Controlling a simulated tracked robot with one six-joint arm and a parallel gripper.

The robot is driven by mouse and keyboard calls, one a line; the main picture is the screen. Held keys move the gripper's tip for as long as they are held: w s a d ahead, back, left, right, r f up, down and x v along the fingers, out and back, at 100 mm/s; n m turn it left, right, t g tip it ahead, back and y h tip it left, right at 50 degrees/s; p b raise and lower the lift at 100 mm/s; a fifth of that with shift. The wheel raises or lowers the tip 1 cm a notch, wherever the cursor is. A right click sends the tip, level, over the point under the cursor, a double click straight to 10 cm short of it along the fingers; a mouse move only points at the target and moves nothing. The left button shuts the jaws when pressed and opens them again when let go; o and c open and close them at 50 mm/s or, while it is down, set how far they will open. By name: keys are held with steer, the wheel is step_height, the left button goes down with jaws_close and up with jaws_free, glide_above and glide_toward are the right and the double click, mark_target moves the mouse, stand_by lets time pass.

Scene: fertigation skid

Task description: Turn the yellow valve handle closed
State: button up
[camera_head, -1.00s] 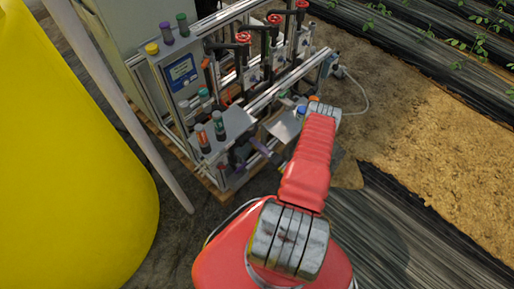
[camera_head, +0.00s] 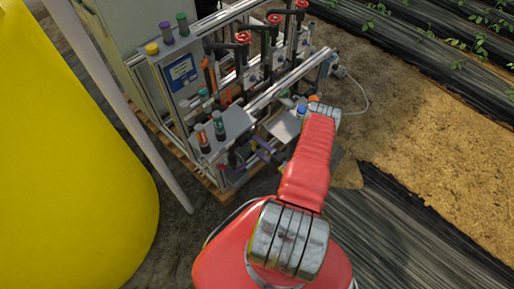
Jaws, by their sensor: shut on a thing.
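I cannot make out a yellow valve handle in this view. The fertigation skid (camera_head: 262,97) stands at upper centre, with pipes, red handwheels and small coloured fittings on an aluminium frame. My red arm reaches up from the bottom centre to the skid's right front side. The arm covers that part of the skid. My gripper is hidden behind the arm, so its fingers and what they touch do not show. A purple part (camera_head: 263,156) shows low on the skid's front, just left of my arm.
A large yellow tank (camera_head: 70,170) fills the left side, with a pale slanted pole (camera_head: 130,120) beside it. Bottles with coloured caps stand on the skid's shelf (camera_head: 236,121). A white hose (camera_head: 358,95) loops at the right. Bare straw-coloured ground lies further right.

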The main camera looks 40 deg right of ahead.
steer(key=o, duration=1)
steer(key=shift+f, duration=0.1)
steer(key=shift+o, duration=0.3)
steer(key=shift+s, duration=0.1)
steer(key=s, duration=1.3)
steer(key=shift+s+d, duration=0.2)
steer(key=shift+s, duration=0.15)
